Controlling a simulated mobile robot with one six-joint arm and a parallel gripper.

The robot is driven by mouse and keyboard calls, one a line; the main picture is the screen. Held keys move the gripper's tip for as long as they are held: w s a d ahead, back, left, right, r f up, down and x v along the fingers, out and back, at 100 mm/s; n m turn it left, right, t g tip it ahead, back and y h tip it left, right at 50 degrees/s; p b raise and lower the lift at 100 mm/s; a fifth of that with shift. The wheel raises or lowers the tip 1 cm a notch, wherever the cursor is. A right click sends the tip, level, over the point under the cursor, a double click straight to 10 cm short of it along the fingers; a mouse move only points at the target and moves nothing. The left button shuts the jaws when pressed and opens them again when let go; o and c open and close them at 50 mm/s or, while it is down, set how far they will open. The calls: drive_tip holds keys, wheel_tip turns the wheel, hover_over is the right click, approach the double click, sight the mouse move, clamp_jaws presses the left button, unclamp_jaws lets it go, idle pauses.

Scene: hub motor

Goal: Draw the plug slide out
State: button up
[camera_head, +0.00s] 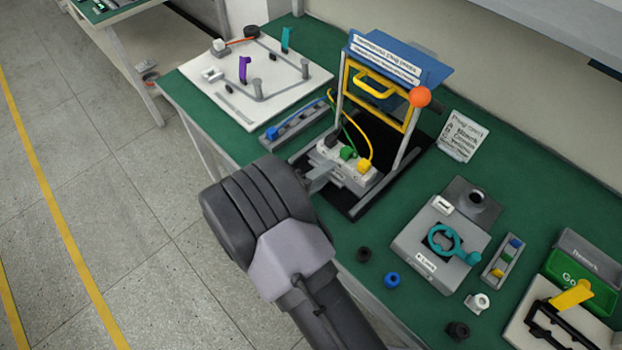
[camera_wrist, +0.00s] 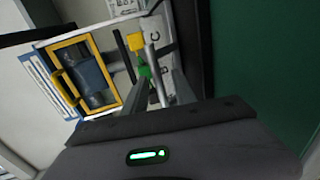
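The plug slide (camera_head: 348,166) is a white block on a black base plate, carrying a black plug (camera_head: 333,140), a green plug (camera_head: 347,153) and a yellow plug (camera_head: 364,165). Green and yellow cables rise from the plugs. My gripper (camera_head: 322,174) reaches the near left side of the slide, low over the base. In the wrist view the grey fingers (camera_wrist: 172,88) point at the slide, close to the green plug (camera_wrist: 145,72) and the yellow plug (camera_wrist: 137,42). Whether the fingers touch or grip the slide cannot be told.
A yellow-framed gate (camera_head: 380,92) with a blue sign top and an orange ball (camera_head: 419,97) stands just behind the slide. A blue-ended rail (camera_head: 295,122) lies to the left. A grey fixture with a teal ring (camera_head: 453,243) and loose rings lie to the right.

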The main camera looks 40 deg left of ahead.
drive_tip(key=p+v, duration=0.3)
drive_tip(key=v, duration=1.4)
drive_tip(key=shift+d+r, duration=0.1)
